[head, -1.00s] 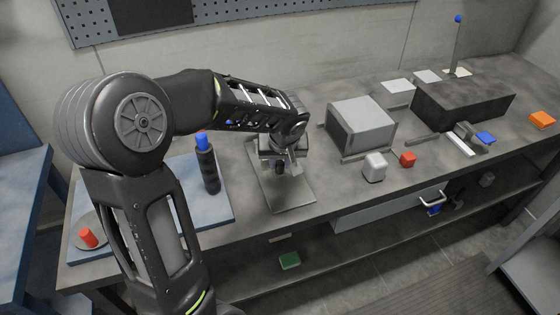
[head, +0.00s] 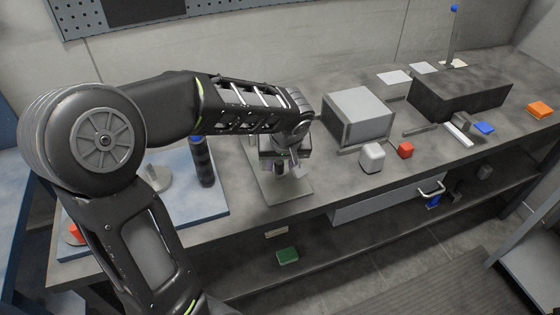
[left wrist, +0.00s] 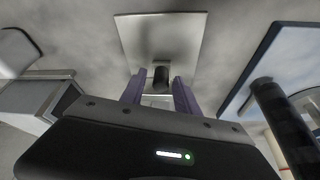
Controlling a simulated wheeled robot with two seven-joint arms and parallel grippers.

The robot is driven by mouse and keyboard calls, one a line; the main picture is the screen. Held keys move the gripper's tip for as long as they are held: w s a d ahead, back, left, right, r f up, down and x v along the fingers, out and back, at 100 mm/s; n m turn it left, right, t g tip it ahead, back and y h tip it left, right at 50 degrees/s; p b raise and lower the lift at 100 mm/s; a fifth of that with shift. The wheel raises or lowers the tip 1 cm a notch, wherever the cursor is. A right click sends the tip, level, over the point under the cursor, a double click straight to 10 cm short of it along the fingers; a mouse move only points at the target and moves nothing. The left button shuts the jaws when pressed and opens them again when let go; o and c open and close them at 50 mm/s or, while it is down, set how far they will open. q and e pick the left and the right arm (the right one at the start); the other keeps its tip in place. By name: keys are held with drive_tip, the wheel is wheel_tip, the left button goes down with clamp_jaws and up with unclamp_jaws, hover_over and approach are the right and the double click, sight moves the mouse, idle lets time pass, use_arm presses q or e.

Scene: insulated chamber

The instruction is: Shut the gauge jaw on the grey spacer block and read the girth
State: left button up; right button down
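A pale grey block (head: 372,158), which looks like the spacer block, stands on the bench in front of a grey box. It also shows at the upper left edge of the left wrist view (left wrist: 14,50). My left gripper (head: 288,166) points down over a light grey plate (head: 290,190). In the left wrist view its two purplish fingers (left wrist: 159,88) stand apart. A short dark cylinder (left wrist: 162,78) shows between them, with gaps on both sides. I cannot tell for sure which thing is the gauge; its jaw is not clearly seen. My right gripper is out of view.
A dark upright cylinder (head: 203,165) stands on the blue mat (head: 215,205) to the left. A long dark block (head: 462,95) and a blue piece (head: 484,127) are farther right.

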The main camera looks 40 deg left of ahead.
use_arm(q)
drive_tip(key=shift+o, duration=0.4)
drive_tip(key=shift+a, duration=0.1)
drive_tip(key=v, duration=0.7)
drive_tip(key=shift+r, duration=0.35)
drive_tip(key=shift+s, duration=0.1)
